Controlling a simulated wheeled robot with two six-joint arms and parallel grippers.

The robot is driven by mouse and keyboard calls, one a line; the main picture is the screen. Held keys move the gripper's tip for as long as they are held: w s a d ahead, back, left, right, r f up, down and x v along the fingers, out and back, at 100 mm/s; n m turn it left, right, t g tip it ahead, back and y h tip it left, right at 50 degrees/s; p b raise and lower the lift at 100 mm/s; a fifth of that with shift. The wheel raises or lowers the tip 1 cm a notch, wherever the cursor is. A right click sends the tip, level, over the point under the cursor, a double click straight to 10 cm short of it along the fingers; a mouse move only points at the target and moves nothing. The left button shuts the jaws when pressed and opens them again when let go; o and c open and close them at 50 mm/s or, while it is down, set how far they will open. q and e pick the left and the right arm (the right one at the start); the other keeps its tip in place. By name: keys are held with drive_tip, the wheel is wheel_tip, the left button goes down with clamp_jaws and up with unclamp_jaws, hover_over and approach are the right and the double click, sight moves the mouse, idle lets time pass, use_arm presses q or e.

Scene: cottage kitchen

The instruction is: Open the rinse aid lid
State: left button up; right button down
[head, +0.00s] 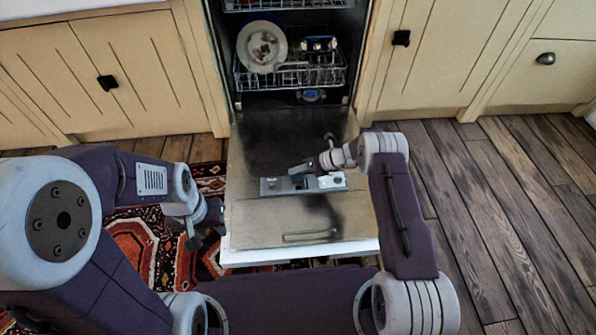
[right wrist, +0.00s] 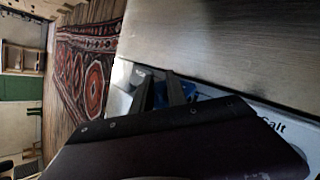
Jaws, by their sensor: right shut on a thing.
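The open dishwasher door (head: 270,222) lies flat. A grey dispenser strip (head: 272,187) is set across it, with a white round part (head: 331,181) toward its right end. My right gripper (head: 299,172) is low over the middle of the strip. In the right wrist view its dark fingers (right wrist: 168,92) are at a small blue part, which looks like the rinse aid lid (right wrist: 160,96). The gripper is shut on it; the fingers hide much of it. My left gripper (head: 194,241) hangs empty left of the door, its jaw opening unclear.
The lower rack (head: 290,76) inside the dishwasher holds a plate (head: 262,46) and other dishes. Closed cabinets (head: 145,75) flank the dishwasher. A patterned red rug (head: 140,245) lies at left. Wooden floor (head: 500,200) is clear at right.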

idle(0.3)
drive_tip(key=c, duration=1.3)
unclamp_jaws()
drive_tip(key=shift+r, duration=0.1)
drive_tip(key=p+v, duration=0.6)
drive_tip(key=v, duration=0.3)
drive_tip(key=shift+d+p, duration=0.1)
drive_tip(key=shift+p, duration=0.2)
